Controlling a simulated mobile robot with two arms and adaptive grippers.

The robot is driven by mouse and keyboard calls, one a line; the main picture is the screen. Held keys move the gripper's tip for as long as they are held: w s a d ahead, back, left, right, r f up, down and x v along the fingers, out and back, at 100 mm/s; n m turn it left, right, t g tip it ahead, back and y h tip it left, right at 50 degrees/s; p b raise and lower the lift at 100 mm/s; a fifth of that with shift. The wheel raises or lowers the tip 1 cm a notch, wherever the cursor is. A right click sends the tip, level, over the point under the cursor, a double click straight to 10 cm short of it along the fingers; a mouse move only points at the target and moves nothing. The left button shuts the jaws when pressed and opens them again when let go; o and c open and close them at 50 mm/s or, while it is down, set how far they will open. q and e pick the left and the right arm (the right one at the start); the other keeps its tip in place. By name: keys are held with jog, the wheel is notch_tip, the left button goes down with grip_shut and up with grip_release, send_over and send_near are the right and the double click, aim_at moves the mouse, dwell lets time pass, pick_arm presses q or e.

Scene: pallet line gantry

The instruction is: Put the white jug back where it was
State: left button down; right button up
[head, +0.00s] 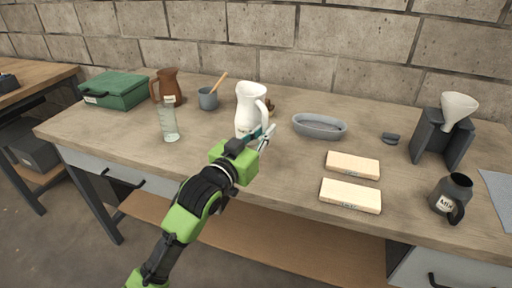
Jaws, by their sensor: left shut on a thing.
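The white jug (248,103) stands upright at the middle of the wooden table, its handle on the right side. My left gripper (262,136) reaches in from the front and is shut on the jug's lower right part. The fingers hide some of the jug's lower side and base, so I cannot tell whether it touches the table or is slightly above it. My right gripper is not in view.
A glass bottle (169,121), brown jug (168,87) and grey cup (208,98) stand to the left. A grey oval dish (319,126) and pale blocks (352,166) are to the right. A dark jug (452,195) is near the front right.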

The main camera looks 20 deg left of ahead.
aim_at(253, 143)
pick_arm(q)
jog(key=w+a+f, duration=0.2)
jog(key=f, duration=0.1)
jog(key=w+f, duration=0.1)
jog(key=shift+w+a+f, duration=0.3)
jog(key=shift+a+f, duration=0.1)
jog(key=shift+w+a+f, duration=0.25)
jog(key=shift+w+f, duration=0.05)
jog(key=shift+f, duration=1.75)
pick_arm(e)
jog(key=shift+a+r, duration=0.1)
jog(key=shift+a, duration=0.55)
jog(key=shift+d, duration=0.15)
pick_arm(q)
jog(key=shift+f, duration=0.2)
jog(key=c, duration=2.1)
grip_release()
jog(key=shift+c, duration=0.2)
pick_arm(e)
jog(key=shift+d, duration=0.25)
pick_arm(q)
jog(key=shift+s, duration=0.1)
